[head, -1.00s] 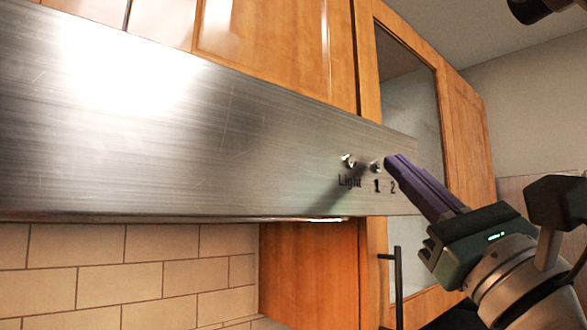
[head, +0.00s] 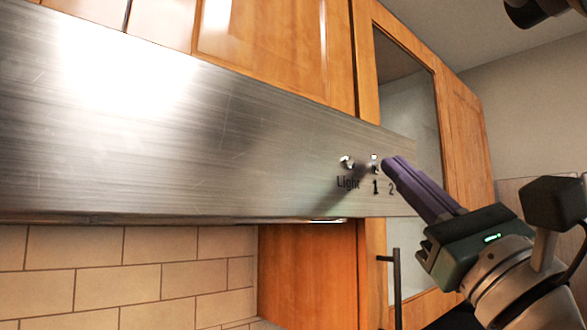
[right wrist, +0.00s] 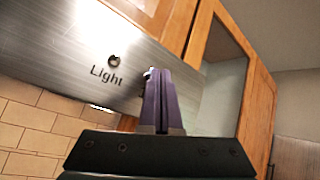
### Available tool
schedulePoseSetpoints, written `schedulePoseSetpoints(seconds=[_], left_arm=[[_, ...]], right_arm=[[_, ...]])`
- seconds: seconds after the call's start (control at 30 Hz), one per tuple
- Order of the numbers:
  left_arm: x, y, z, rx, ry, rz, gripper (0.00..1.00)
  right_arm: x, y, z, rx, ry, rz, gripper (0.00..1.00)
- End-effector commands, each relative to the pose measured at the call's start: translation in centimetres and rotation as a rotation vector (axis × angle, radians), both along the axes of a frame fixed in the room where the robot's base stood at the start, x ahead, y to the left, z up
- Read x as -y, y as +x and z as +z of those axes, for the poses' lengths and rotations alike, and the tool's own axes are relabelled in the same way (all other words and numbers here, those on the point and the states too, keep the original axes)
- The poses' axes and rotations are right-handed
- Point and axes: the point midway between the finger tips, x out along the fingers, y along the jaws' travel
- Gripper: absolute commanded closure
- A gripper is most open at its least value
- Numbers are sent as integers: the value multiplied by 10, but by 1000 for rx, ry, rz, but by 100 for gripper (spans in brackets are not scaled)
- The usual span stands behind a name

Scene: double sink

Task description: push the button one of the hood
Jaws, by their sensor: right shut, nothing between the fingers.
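The hood (head: 200,140) is a brushed steel panel across the left and middle of the head view. Near its right end are a knob above the word "Light" (head: 347,162) and button one (head: 375,164) above the numeral 1. My right gripper (head: 388,165) is shut and empty, its purple fingertips right beside button one. I cannot tell whether they touch it. The fingers hide the place above the numeral 2. In the right wrist view the shut fingers (right wrist: 156,75) cover most of the area right of the light knob (right wrist: 114,61).
Wooden cabinets (head: 265,45) stand above and behind the hood, one with a glass door (head: 408,110). Beige wall tiles (head: 120,270) lie below it. A dark handle (head: 397,280) stands below the hood's right end. Open room lies right of the hood.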

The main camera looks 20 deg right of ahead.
Motion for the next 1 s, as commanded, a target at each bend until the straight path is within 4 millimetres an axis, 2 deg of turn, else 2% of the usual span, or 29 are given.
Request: schedulePoseSetpoints(seconds=[0.47,1.0], left_arm=[[2,0,0,0,-9,6,100],[2,0,-5,0,-8,6,100]], right_arm=[[4,-10,0,1,-1,0,100],[24,-60,-1,-1,-1,0,100]])
